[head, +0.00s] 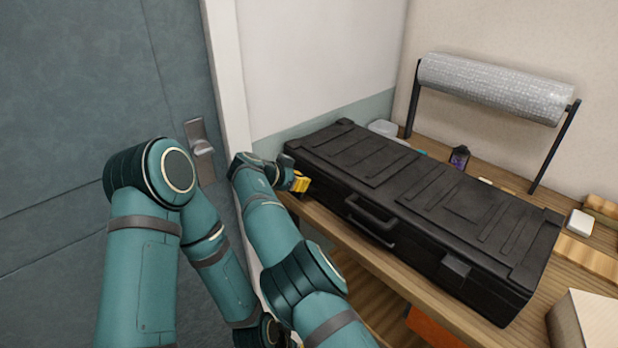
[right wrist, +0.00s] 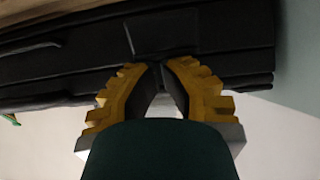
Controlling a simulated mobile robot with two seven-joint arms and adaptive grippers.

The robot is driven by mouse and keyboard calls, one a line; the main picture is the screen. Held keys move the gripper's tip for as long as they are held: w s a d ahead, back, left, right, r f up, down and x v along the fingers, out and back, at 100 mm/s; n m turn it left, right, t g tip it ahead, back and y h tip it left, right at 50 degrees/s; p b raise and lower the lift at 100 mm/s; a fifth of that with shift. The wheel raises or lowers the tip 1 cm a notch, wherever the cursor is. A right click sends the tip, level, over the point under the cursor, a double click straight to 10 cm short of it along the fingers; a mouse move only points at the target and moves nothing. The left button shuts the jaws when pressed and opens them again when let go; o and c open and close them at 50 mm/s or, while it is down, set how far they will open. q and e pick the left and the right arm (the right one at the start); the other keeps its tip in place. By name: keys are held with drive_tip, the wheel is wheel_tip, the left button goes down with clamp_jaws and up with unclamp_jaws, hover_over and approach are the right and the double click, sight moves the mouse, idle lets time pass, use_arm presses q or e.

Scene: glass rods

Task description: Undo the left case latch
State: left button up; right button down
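The black case (head: 350,150) lies closed on the wooden bench, with ribbed lid panels and a front handle (head: 370,215). Its right latch (head: 456,266) shows on the front face. The left latch cannot be made out in the head view; my right gripper (head: 303,182) is at that left front end.
A roll of bubble wrap (head: 495,88) hangs on a black stand behind the case. A small dark bottle (head: 459,157) stands behind the case. A pale box (head: 590,320) is at the lower right. A grey door (head: 90,80) is close on the left.

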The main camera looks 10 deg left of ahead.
drive_tip(key=shift+s+f, duration=0.15)
drive_tip(key=shift+f, duration=0.25)
drive_tip(key=shift+s+b, duration=0.15)
drive_tip(key=shift+b, duration=0.3)
drive_tip(key=shift+a, duration=0.3)
drive_tip(key=shift+d, duration=0.15)
